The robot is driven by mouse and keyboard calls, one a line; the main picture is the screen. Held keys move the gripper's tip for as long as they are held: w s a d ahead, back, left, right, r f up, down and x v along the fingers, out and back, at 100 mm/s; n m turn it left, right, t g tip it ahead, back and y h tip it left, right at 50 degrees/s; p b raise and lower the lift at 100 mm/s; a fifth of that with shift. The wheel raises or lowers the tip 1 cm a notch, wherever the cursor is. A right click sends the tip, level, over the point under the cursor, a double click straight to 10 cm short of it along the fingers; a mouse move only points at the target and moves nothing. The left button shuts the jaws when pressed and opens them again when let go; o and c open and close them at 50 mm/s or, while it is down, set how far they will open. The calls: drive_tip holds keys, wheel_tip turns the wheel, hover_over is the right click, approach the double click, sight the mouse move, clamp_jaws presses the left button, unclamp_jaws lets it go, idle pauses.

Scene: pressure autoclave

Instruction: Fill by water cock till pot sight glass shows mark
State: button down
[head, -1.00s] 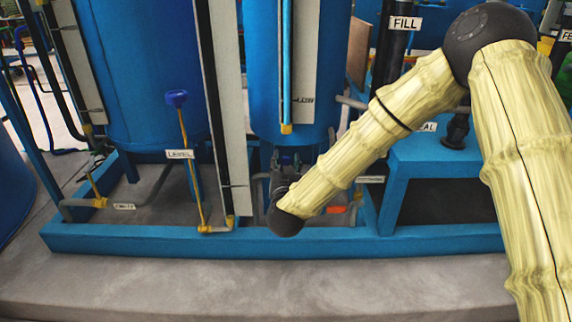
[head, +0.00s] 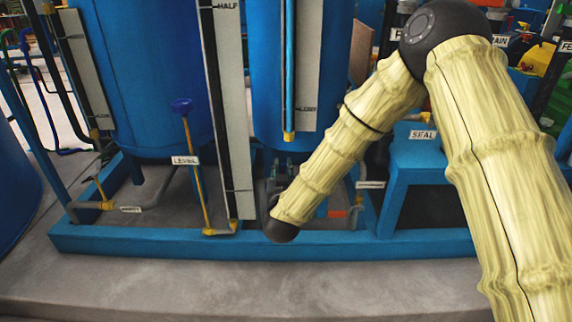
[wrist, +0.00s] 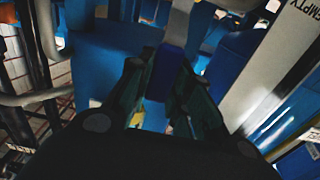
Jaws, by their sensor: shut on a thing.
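In the wrist view my gripper (wrist: 168,72) has its dark green fingers closed around a blue handle (wrist: 170,58), with a pale grey bar just above it. I cannot tell which valve the handle belongs to. A blue sight tube with a scale board (head: 308,60) stands on the middle vessel. A taller scale board (head: 232,100) with a HALF mark stands left of it. I cannot make out a water level in either.
A LEVEL lever (head: 190,160) with a blue knob stands upright left of the tall board. The blue frame rail (head: 150,240) runs along the front, with bare concrete before it. A blue stand tagged SEAL (head: 423,134) is right of my forearm. The wrist view shows an EMPTY board (wrist: 262,75).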

drive_tip(key=shift+a, duration=0.1)
idle(0.3)
drive_tip(key=c, duration=1.3)
unclamp_jaws()
drive_tip(key=s, duration=1.2)
